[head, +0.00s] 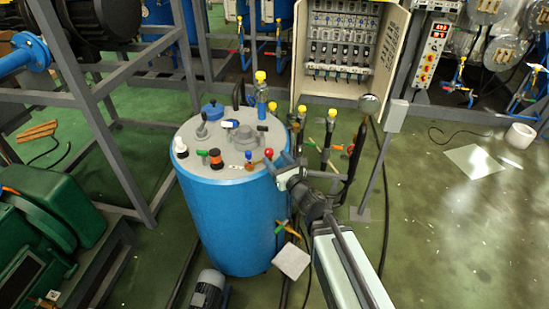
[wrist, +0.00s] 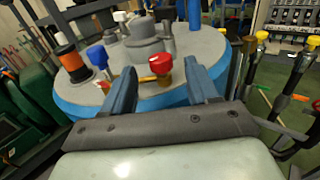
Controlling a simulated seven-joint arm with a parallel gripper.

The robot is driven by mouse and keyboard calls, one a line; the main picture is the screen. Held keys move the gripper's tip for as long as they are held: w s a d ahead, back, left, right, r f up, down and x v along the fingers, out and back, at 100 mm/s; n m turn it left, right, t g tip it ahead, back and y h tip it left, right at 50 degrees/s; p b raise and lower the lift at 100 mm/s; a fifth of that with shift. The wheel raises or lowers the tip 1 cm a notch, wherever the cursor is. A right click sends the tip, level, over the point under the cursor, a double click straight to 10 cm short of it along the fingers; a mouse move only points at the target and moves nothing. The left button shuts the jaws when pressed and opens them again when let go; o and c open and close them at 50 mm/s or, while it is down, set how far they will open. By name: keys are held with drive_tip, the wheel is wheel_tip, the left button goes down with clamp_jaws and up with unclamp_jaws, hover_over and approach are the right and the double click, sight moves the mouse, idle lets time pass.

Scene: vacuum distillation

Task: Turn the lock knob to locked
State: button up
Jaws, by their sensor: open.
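A red knob (head: 268,153) stands on a brass fitting near the rim of the blue tank's grey lid (head: 185,140). In the wrist view the red knob (wrist: 160,64) appears between my two fingers, a little beyond the tips. No label or mark shows whether it is the lock knob or which way it is set. My gripper (head: 285,170) is open and empty at the lid's right front edge. The wrist view shows my gripper (wrist: 160,78) with a finger on each side of the knob; contact cannot be seen.
A blue knob (wrist: 97,56) and an orange-black spool (wrist: 70,60) stand left of the red knob. Yellow-capped valves (head: 330,125) stand right of the tank. An open electrical cabinet (head: 345,50) is behind.

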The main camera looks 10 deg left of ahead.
drive_tip(key=w+d+m+t+h, duration=0.15)
drive_tip(key=w+d, duration=0.45)
drive_tip(key=d, duration=0.7)
drive_tip(key=n+g+y, duration=0.6)
drive_tip(key=g, duration=0.1)
approach(269, 152)
drive_tip(key=x, duration=1.2)
drive_tip(key=shift+w+a+f, duration=0.1)
drive_tip(key=shift+w+f, duration=0.2)
drive_tip(key=shift+w, duration=0.1)
drive_tip(key=c, duration=0.9)
drive_tip(key=shift+c, duration=0.2)
